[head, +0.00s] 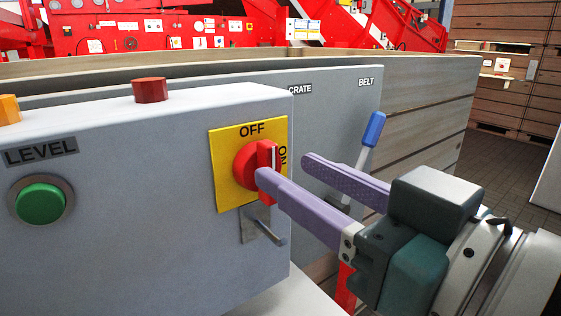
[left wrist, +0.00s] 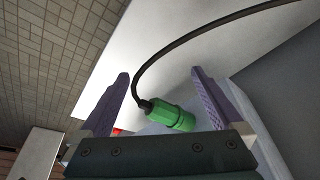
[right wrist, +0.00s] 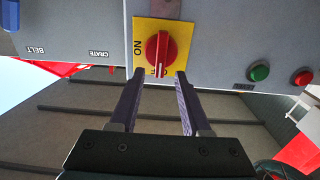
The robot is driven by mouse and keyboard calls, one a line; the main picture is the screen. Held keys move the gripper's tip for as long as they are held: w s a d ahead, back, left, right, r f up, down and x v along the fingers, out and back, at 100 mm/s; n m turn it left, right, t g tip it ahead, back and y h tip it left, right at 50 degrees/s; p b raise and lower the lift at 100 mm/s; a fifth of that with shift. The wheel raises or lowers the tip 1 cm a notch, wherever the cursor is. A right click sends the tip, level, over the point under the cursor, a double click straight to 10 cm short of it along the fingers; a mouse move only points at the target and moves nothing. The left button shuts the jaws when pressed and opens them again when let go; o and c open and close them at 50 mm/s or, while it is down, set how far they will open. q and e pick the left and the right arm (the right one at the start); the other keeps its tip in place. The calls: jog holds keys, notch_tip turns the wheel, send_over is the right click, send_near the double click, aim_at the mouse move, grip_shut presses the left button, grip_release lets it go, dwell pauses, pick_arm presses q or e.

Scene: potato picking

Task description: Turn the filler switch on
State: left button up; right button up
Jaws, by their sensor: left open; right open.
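The filler switch (head: 266,158) is a red rotary knob on a yellow plate (head: 228,180) marked OFF at the top and ON at the right. Its grip bar stands upright, in line with OFF. It also shows in the right wrist view (right wrist: 161,50). My right gripper (head: 284,169) is open, its purple fingers pointing at the knob. In the right wrist view its fingertips (right wrist: 160,74) lie either side of the knob's lower end; I cannot tell whether they touch it. My left gripper (left wrist: 160,75) is open and empty, seen only in the left wrist view.
The grey box carries a green LEVEL button (head: 41,203) and a red button (head: 150,90) on top. A blue-handled lever (head: 374,129) stands behind my right gripper. In the left wrist view, a green connector (left wrist: 172,117) with a black cable lies beyond the fingers.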

aim_at(274, 162)
jog(key=shift+x, duration=1.6)
jog(key=shift+c, duration=0.4)
grip_shut()
